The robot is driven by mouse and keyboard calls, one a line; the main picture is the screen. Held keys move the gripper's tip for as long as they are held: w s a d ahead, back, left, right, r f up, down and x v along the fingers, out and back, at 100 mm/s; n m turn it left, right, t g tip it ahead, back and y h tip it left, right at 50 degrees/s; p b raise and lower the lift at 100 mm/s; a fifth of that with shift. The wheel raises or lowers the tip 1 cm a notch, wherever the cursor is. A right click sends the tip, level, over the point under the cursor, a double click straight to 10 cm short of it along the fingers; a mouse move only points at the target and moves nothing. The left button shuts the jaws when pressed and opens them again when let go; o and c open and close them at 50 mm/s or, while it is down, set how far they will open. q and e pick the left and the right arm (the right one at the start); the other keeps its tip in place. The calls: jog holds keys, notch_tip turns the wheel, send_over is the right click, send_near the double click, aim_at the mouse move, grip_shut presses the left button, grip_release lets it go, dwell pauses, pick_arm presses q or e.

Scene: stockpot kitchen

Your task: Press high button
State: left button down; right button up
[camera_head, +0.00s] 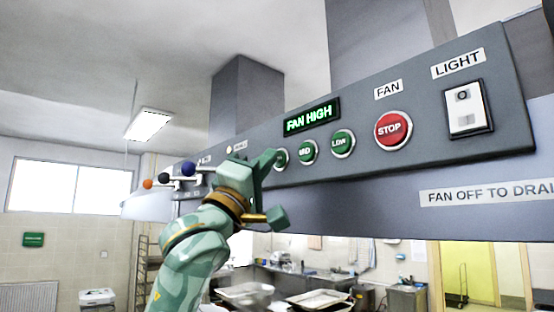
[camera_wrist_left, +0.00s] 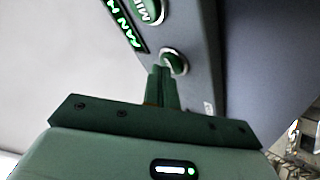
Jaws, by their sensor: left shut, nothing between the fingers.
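The high button (camera_head: 281,158) is the leftmost green round button in the row on the grey hood panel, partly hidden by my left gripper (camera_head: 268,160). My left gripper is shut and empty, its fingertips right at the button's face. In the left wrist view the fingertips (camera_wrist_left: 162,72) overlap the edge of the green button (camera_wrist_left: 174,62); I cannot tell how firmly they touch. The display (camera_head: 312,117) above the row is lit green and reads FAN HIGH. My right gripper is not in view.
To the right of the high button are the green MID button (camera_head: 307,151), the green LOW button (camera_head: 342,143), the red STOP button (camera_head: 393,130) and the white light switch (camera_head: 465,107). Coloured knobs (camera_head: 188,168) stick out at the left. A counter with trays (camera_head: 318,299) lies below.

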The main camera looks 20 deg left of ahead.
pick_arm(q)
jog(key=shift+s+a, duration=0.3)
jog(key=shift+s, duration=0.25)
jog(key=s, duration=0.1)
jog(key=s+a, duration=0.1)
jog(key=s, duration=0.1)
jog(key=s+a, duration=0.1)
jog(key=shift+s+a, duration=0.15)
jog(key=shift+a, duration=0.1)
dwell(0.8)
